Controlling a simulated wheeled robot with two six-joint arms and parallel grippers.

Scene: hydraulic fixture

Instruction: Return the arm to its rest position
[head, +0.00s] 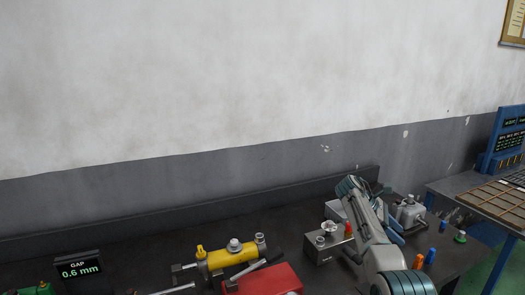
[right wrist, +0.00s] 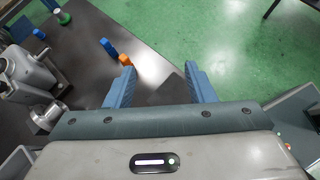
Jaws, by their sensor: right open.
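My right arm (head: 370,225) rises over the right part of the dark workbench (head: 320,189) in the head view. Its gripper is largely hidden behind the arm there. In the right wrist view my right gripper (right wrist: 162,72) shows two blue fingers set wide apart. Nothing is between them; the fingers span the bench edge, with green floor beyond. My left gripper is in neither view.
An orange peg (head: 418,260) and blue pegs (head: 432,254) stand close to the arm. A grey metal device (head: 409,212) stands behind it. A yellow cylinder (head: 228,259), a red block (head: 265,280) and a gap display (head: 80,268) are further left. A blue-framed rack (head: 500,140) is at right.

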